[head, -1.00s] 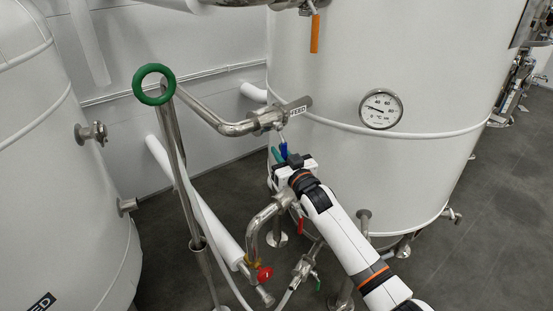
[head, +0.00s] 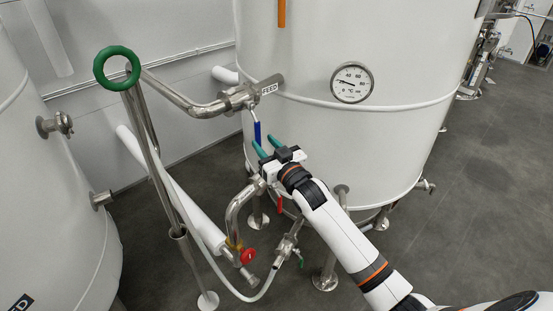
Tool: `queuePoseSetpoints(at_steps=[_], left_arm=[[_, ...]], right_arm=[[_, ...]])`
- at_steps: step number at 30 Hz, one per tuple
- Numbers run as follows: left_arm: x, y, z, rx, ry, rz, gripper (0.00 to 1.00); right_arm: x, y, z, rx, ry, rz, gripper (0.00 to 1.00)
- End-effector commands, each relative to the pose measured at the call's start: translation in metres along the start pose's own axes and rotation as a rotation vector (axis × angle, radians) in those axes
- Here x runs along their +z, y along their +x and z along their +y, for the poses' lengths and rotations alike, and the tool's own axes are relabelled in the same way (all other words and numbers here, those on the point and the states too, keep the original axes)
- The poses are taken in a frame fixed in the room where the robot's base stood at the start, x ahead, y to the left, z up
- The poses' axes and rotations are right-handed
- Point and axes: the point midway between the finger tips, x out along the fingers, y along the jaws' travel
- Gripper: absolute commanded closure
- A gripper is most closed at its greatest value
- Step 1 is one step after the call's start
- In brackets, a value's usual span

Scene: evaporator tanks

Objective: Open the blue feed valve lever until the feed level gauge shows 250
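The blue valve lever (head: 257,132) hangs down, slightly tilted, from the steel valve (head: 238,97) beside the FEED label (head: 269,89) on the large white tank. My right gripper (head: 266,144) is just below the lever. Its two teal fingers are apart, one on each side of the lever's lower end in the picture. I cannot tell whether they touch it, and nothing is clearly gripped. No feed level gauge reading 250 can be made out. My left gripper is not in view.
A round dial marked °C (head: 352,82) is on the large tank (head: 310,140). A green ring handle (head: 117,68) tops a steel pole at left. Pipes with a red knob (head: 248,257) stand below the gripper. The grey floor (head: 470,220) at right is clear.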

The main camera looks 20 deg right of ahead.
Motion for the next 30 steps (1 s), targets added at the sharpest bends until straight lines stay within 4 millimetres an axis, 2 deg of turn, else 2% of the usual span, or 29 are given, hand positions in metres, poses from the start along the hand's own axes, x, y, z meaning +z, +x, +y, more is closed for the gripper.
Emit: queuePoseSetpoints(at_steps=[3, 10, 26, 28, 30], left_arm=[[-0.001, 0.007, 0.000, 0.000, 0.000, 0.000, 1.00], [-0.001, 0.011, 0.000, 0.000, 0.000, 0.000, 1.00], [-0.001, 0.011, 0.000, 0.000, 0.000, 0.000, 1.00], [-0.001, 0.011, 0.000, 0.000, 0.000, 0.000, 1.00], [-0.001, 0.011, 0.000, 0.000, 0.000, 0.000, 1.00]], right_arm=[[-0.003, -0.026, 0.000, 0.000, 0.000, 0.001, 0.64], [-0.001, -0.055, -0.001, -0.001, -0.001, 0.001, 0.64], [0.000, -0.059, 0.000, 0.000, 0.000, 0.000, 0.64], [-0.003, -0.059, -0.001, -0.001, 0.000, 0.005, 0.64], [-0.015, -0.060, -0.002, -0.007, 0.001, 0.030, 0.64]])
